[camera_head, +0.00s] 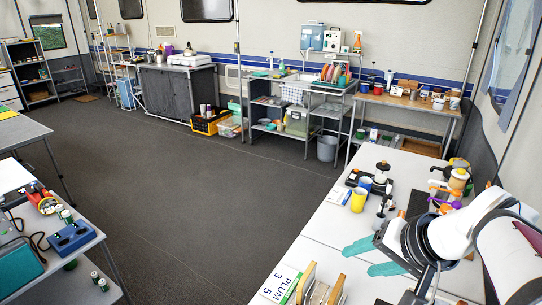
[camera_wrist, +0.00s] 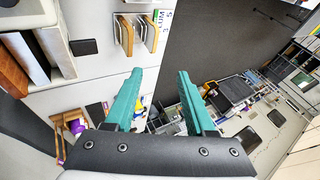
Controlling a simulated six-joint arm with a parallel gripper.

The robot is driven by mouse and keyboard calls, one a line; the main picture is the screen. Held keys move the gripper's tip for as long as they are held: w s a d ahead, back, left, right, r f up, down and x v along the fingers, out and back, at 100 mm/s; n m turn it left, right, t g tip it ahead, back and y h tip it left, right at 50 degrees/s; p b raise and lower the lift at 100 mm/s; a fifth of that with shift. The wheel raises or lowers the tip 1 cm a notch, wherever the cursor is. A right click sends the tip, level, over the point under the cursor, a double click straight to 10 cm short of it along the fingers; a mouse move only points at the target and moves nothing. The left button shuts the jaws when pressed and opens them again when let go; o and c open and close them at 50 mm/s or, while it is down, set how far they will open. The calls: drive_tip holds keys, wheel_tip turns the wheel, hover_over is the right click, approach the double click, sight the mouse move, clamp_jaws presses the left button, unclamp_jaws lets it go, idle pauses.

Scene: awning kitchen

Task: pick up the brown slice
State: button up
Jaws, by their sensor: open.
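My gripper (camera_head: 357,260) is open, its two teal fingers apart with nothing between them; it also shows in the wrist view (camera_wrist: 160,72). In the head view, upright pieces with tan-brown edges (camera_head: 306,282) stand at the bottom edge, partly cut off, in front of my gripper. In the wrist view, two such tan-edged pieces (camera_wrist: 126,35) stand side by side above the fingertips, apart from them. One of these may be the brown slice; I cannot tell which. A white label reading PLUM (camera_head: 280,284) lies beside them.
The white table (camera_head: 325,225) bears a yellow cup (camera_head: 358,200), a dark device (camera_head: 383,168) and an orange-handled jug (camera_head: 459,178) farther back. In the wrist view, a row of upright panels (camera_wrist: 50,45) stands at the left. The table between gripper and cup is mostly clear.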

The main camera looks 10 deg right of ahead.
drive_tip(key=s+d+f+g+h, duration=0.1)
drive_tip(key=s+d+g+h, duration=0.35)
drive_tip(key=s+d, duration=0.9)
drive_tip(key=shift+t+h, duration=0.25)
drive_tip(key=shift+t, duration=0.1)
drive_tip(key=x, duration=0.5)
drive_tip(key=d+x, duration=0.1)
drive_tip(key=x, duration=0.4)
drive_tip(key=d+r+x, duration=0.1)
drive_tip(key=x, duration=0.4)
drive_tip(key=shift+w+d+f, duration=0.35)
drive_tip(key=shift+w+f, duration=0.05)
drive_tip(key=shift+f, duration=0.05)
drive_tip(key=shift+w+d+f, duration=0.1)
drive_tip(key=shift+f, duration=0.15)
drive_tip(key=shift+f, duration=0.25)
drive_tip(key=shift+c, duration=0.3)
clamp_jaws()
